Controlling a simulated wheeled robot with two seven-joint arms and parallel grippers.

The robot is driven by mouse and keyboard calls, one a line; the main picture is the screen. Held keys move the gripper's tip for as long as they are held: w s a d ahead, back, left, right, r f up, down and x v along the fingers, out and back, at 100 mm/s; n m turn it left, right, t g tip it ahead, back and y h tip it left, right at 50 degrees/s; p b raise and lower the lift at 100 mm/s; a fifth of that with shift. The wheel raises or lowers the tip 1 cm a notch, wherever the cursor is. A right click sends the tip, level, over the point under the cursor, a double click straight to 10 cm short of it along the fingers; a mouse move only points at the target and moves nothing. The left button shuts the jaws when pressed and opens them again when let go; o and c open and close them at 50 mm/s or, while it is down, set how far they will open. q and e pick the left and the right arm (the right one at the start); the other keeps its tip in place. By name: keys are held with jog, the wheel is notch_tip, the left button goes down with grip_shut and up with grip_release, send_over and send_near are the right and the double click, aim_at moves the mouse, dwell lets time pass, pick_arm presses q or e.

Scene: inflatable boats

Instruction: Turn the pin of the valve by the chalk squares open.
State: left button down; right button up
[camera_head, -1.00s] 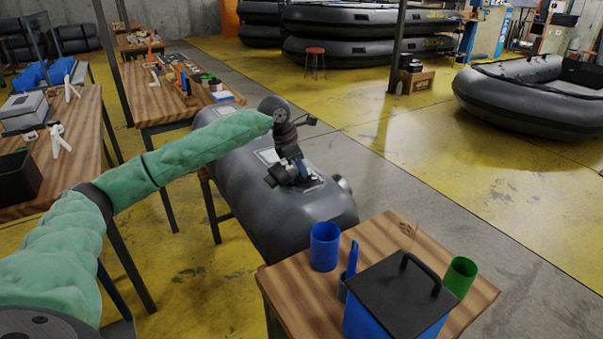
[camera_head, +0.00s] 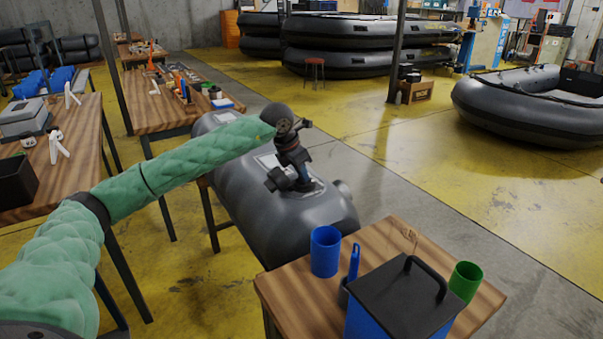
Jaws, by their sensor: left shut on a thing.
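My left arm, in a green padded sleeve, reaches from the left over a dark grey inflatable tube (camera_head: 300,220). My left gripper (camera_head: 303,184) points down at the top of the tube near its right end. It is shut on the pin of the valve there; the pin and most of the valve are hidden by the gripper. A pale chalk square (camera_head: 267,160) shows on the tube just left of the gripper, partly covered by the arm. Another pale square (camera_head: 226,117) lies farther back on the tube. My right gripper is out of view.
A wooden table (camera_head: 300,290) in front holds a blue cup (camera_head: 325,252), a green cup (camera_head: 465,281) and a blue box with a black lid (camera_head: 400,297). Workbenches stand at the left. A dark post (camera_head: 396,60) rises behind. Floor at the right is open.

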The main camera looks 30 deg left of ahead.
pick_arm(q)
jog(key=shift+r, duration=0.1)
jog(key=c, duration=1.5)
grip_release()
jog(key=shift+s+a+r, duration=0.15)
jog(key=shift+a+r, duration=0.05)
jog(key=shift+r, duration=0.3)
jog(key=v, duration=0.6)
jog(key=shift+s+r+b, duration=0.1)
jog(key=shift+r+b, duration=0.2)
jog(key=shift+b, duration=0.1)
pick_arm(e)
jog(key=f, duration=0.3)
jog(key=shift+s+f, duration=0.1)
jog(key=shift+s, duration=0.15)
